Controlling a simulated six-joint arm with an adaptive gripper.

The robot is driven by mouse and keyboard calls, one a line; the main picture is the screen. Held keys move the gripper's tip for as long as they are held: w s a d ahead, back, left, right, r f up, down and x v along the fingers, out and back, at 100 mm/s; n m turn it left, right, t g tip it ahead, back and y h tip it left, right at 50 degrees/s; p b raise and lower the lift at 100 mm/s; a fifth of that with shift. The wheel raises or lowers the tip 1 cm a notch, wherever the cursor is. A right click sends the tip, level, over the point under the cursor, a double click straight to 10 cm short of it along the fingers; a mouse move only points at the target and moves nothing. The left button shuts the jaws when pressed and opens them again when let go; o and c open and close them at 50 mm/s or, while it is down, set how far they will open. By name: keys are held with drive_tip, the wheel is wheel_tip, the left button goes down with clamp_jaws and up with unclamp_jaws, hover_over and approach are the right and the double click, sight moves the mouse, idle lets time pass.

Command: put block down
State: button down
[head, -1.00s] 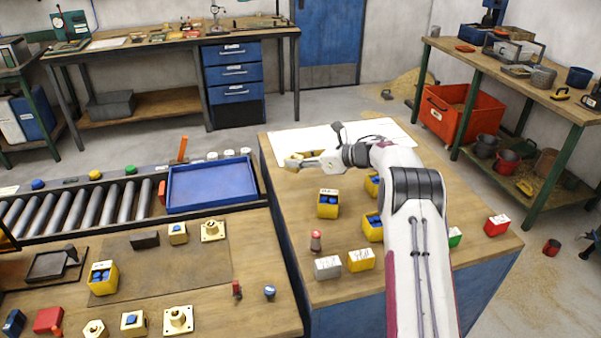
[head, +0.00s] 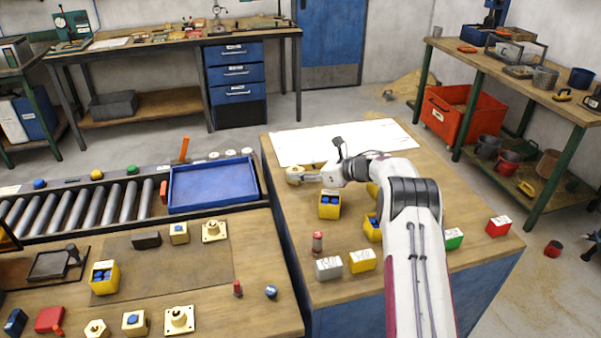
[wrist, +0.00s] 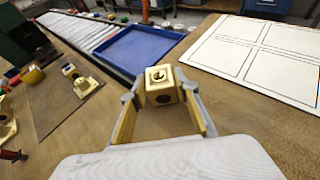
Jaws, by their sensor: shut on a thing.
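My gripper (wrist: 160,98) is shut on a brass-coloured block (wrist: 161,76) with a round hole in its top and a dark hole in its side. The fingers press it from both sides. In the head view the block (head: 295,175) is at the left end of my arm, over the left part of the right-hand wooden bench (head: 290,240), in front of the white sheet (head: 300,146). I cannot tell whether the block touches the bench top. The sheet, marked with dark rectangles, also shows at right in the wrist view (wrist: 250,55).
A blue tray (head: 213,185) sits by the roller conveyor (head: 75,205) to the left. Yellow bins (head: 329,211) stand on the bench in front of the gripper, with a grey box (head: 328,268) and a red-topped piece (head: 317,242) nearer. Bench surface left of the bins is clear.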

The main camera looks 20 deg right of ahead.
idle(0.4)
drive_tip(key=c, duration=1.5)
unclamp_jaws()
drive_tip(key=shift+f, duration=0.15)
drive_tip(key=shift+d+r, duration=0.1)
drive_tip(key=shift+r, duration=0.1)
drive_tip(key=shift+v, duration=5.9)
